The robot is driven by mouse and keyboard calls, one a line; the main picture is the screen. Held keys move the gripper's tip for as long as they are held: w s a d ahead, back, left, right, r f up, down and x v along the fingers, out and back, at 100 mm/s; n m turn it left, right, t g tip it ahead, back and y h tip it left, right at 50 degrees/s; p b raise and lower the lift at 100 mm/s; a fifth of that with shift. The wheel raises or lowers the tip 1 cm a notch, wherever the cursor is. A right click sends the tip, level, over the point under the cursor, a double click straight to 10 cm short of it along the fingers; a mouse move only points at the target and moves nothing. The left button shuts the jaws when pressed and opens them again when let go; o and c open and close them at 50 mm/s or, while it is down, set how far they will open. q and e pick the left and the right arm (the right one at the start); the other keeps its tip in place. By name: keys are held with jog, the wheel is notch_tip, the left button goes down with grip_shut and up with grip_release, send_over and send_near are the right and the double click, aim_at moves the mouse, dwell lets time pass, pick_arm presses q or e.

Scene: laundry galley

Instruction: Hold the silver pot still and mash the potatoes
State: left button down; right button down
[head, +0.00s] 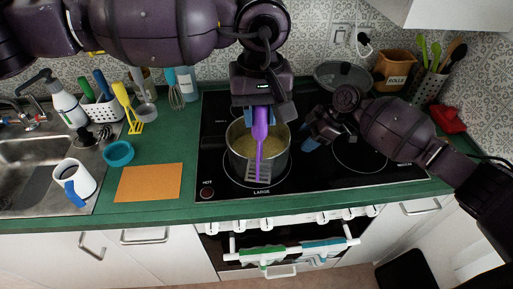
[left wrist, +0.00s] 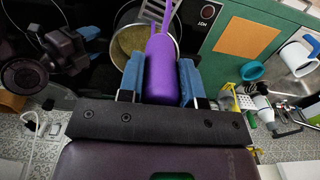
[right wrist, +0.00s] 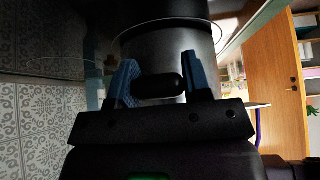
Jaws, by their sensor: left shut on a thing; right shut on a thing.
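The silver pot (head: 281,165) stands on the front left of the black cooktop, with yellowish potato (head: 243,138) inside. My left gripper (head: 260,108) is shut on the handle of the purple masher (head: 260,124), above the pot. The masher points down, and its slotted head overlaps the pot's front wall in the head view, so it appears to be above the rim, not in the potato. My right gripper (head: 312,139) is at the pot's right side. In the right wrist view its blue fingers are shut around the pot's black handle (right wrist: 157,85).
A glass lid (head: 343,75) lies at the back right of the cooktop, behind my right arm. An orange board (head: 148,183), teal bowl (head: 118,153) and white mug (head: 76,178) are left of the cooktop. A yellow utensil (head: 127,105) stands near the back. The front left cooktop edge is clear.

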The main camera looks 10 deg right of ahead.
dwell(0.6)
jog(key=shift+c, duration=2.4)
grip_release()
jog(key=shift+f, duration=0.1)
jog(key=v, duration=0.7)
jog(key=shift+d, duration=0.2)
jog(key=v, duration=1.2)
pick_arm(q)
jog(key=shift+s, duration=0.1)
pick_arm(e)
jog(key=shift+s, duration=0.15)
